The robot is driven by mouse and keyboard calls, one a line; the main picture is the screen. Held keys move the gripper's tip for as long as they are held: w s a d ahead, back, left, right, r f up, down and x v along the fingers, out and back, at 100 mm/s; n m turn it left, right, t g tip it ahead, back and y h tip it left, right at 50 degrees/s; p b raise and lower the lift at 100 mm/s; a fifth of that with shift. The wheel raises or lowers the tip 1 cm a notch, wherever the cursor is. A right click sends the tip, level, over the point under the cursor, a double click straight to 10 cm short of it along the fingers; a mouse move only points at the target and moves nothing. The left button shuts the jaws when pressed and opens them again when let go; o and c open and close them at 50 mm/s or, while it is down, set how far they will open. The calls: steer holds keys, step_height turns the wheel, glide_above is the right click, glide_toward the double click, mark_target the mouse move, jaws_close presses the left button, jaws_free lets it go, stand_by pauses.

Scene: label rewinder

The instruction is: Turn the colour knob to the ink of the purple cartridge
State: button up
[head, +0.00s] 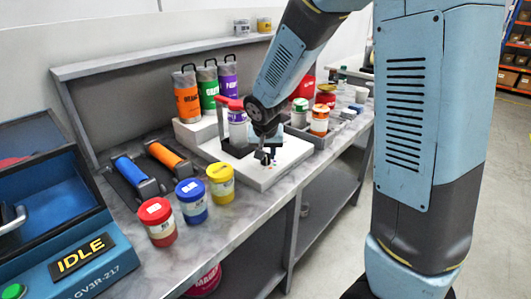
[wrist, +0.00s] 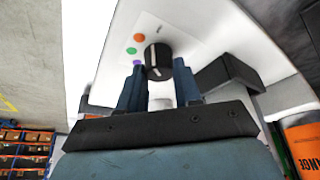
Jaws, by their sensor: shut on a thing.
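The colour knob (wrist: 158,62) is black and round with a white pointer line, on a white panel. In the wrist view orange (wrist: 139,37), green (wrist: 131,50) and purple (wrist: 136,63) dots lie to its left. The line runs roughly up and down the picture; I cannot tell which dot it marks. My gripper (wrist: 160,78) is shut on the knob, one finger at each side. It also shows over the white machine base (head: 262,180) in the head view.
Orange (head: 187,100), green (head: 208,88) and purple (head: 228,84) handled canisters stand behind. Red (head: 158,225), blue (head: 192,203) and yellow (head: 221,182) jars stand near the front edge. A grey tray (head: 322,139) holds jars to the right. A blue machine (head: 85,262) stands left.

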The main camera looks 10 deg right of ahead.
steer(key=n+y, duration=0.1)
steer(key=n, duration=0.1)
steer(key=n+y, duration=0.1)
steer(key=n, duration=0.2)
steer(key=shift+d, duration=0.2)
steer(key=n, duration=0.2)
steer(key=n+g+y, duration=0.1)
steer(key=n, duration=0.2)
steer(key=shift+w+d+y, duration=0.15)
steer(key=shift+y, duration=0.15)
steer(key=n, duration=0.2)
steer(key=n+g+y, duration=0.1)
steer(key=n, duration=0.2)
steer(key=shift+w+g, duration=0.1)
steer(key=shift+g, duration=0.2)
steer(key=shift+w+n+g, duration=0.1)
steer(key=shift+n+g, duration=0.7)
steer(key=shift+n, duration=1.3)
steer(key=shift+d, duration=0.1)
steer(key=o, duration=1)
steer(key=shift+o, duration=0.2)
steer(key=v, duration=1.3)
steer(key=shift+d+r, duration=0.2)
steer(key=shift+d, duration=0.2)
